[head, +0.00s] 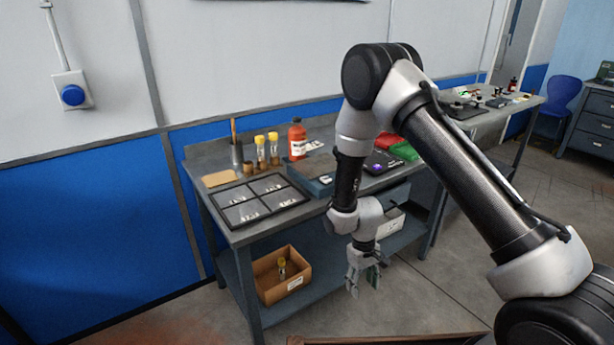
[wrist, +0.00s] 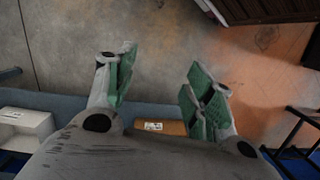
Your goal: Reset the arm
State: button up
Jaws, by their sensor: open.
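My gripper (head: 363,280) hangs at the end of my bent arm, in front of the workbench (head: 290,221) and lower than its top. It points down toward the floor. In the wrist view my gripper (wrist: 158,85) shows two green-padded fingers spread wide apart. The gripper touches nothing that I can see. My arm hides part of the bench's right side.
On the bench are a black sectioned tray (head: 233,221), yellow-capped vials (head: 273,146) and a red bottle (head: 297,139). A cardboard box (head: 292,293) holding a vial sits on the lower shelf. A white box (head: 389,223) is behind my wrist.

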jog(key=s+d+r+m, duration=0.1)
jog(key=s+d+r, duration=0.15)
jog(key=r, duration=0.65)
jog(key=s+d+r+g, duration=0.15)
jog(key=d+r, duration=0.25)
jog(key=r, duration=0.5)
jog(key=s+d+r+m, duration=0.1)
jog(key=s+d+r, duration=0.2)
jog(key=r, duration=0.6)
jog(key=s+d+r+m+t, duration=0.1)
jog(key=s+d+r+t, duration=0.2)
jog(key=r, duration=0.7)
jog(key=s+d+r+m+t, duration=0.2)
jog(key=s+d+r+t, duration=0.2)
jog(key=s+d+r, duration=0.3)
jog(key=s+r, duration=0.3)
jog(key=shift+s+d+r+y, duration=0.15)
jog(key=shift+s+r+y, duration=0.05)
jog(key=shift+r+y, duration=0.2)
